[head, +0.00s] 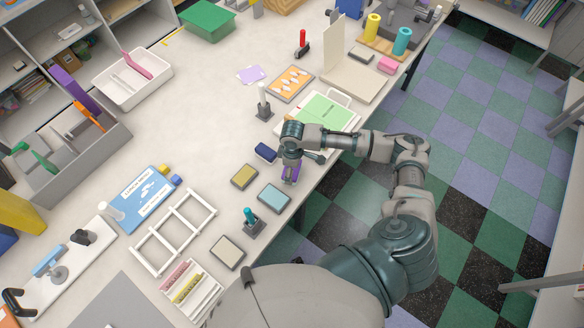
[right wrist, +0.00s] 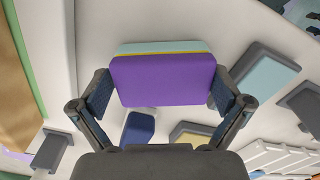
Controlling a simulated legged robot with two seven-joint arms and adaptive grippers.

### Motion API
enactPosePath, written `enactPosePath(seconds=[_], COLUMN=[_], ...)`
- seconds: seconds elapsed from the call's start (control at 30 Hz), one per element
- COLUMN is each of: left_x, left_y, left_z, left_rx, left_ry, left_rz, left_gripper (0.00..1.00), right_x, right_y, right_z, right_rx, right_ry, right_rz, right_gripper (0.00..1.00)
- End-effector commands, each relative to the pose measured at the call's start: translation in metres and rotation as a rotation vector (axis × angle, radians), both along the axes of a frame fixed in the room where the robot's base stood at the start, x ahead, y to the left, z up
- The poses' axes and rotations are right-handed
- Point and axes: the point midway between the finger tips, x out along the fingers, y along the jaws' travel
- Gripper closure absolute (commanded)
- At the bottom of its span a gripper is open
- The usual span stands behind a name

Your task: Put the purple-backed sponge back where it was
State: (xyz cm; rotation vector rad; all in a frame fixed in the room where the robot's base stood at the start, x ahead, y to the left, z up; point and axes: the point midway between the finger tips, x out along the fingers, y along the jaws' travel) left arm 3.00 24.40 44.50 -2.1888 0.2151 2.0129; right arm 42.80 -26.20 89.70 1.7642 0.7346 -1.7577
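The purple-backed sponge (right wrist: 163,80) fills the middle of the right wrist view, purple face toward the camera, with a yellow line and a pale blue layer along its far edge. My right gripper (right wrist: 163,92) has one finger against each short side of it and is shut on it. In the head view, my right gripper (head: 290,168) points down near the table's right edge. A small part of the purple sponge (head: 291,174) shows under it. I cannot tell whether the sponge touches the table. My left gripper is in neither view.
Close by are a dark blue block (head: 265,153), a yellow pad (head: 244,176), a light blue pad (head: 273,198), a teal-handled stamp (head: 251,221) and a green sheet (head: 327,112). A white rack (head: 174,232) lies to the left. The table's middle (head: 190,130) is clear.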

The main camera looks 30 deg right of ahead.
Motion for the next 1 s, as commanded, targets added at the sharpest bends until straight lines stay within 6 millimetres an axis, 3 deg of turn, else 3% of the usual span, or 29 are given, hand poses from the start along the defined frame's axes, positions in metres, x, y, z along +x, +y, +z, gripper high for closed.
enactPosePath(seconds=[0.13, 0.27, 0.7, 1.0], left_x=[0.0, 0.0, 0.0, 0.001], left_y=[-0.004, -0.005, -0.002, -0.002], left_z=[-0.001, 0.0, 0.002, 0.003], left_rx=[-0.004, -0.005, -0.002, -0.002], left_ry=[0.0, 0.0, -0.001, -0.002], left_rz=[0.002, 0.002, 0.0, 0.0], left_gripper=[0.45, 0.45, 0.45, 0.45], right_x=[0.0, 0.001, 0.0, 0.0], right_y=[0.001, 0.002, 0.0, 0.0], right_z=[0.003, 0.019, 0.108, 0.122], right_rx=[-0.001, -0.001, 0.001, 0.001], right_ry=[-0.001, -0.002, -0.002, 0.001], right_rz=[0.001, 0.001, 0.0, -0.001], right_gripper=[0.0, 0.0, 0.0, 0.0])
